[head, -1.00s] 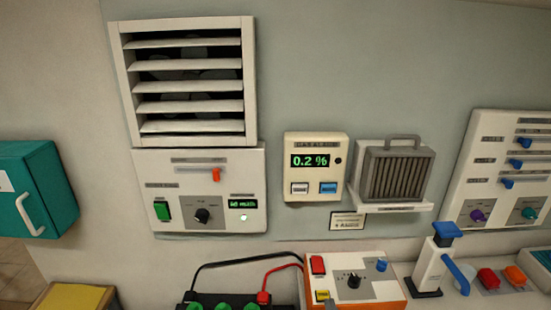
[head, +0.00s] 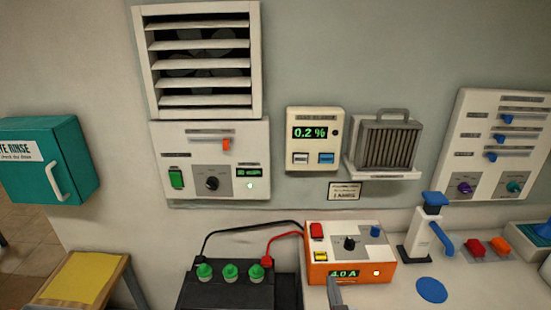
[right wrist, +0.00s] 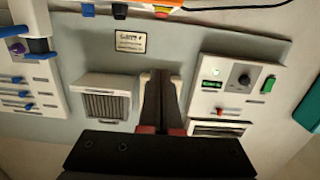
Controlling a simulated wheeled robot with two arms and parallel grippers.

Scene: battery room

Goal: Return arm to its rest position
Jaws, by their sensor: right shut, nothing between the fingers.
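My right gripper (head: 335,284) shows as a dark grey tip at the bottom edge of the head view, in front of the orange and white charger (head: 350,251). In the right wrist view, which shows the room upside down, its two fingers (right wrist: 160,76) are together with nothing between them. They point towards the wall panel, between the grey ribbed filter (right wrist: 100,104) and the fan control panel (right wrist: 232,86). The rest of my right arm is hidden from the head view. My left gripper is in neither view.
A black battery (head: 227,291) with green caps stands left of the charger, joined by black and red leads. A white and blue dispenser (head: 423,237) stands on the right of the bench. A teal eye rinse box (head: 35,165) and a yellow-topped stand (head: 82,280) are at left.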

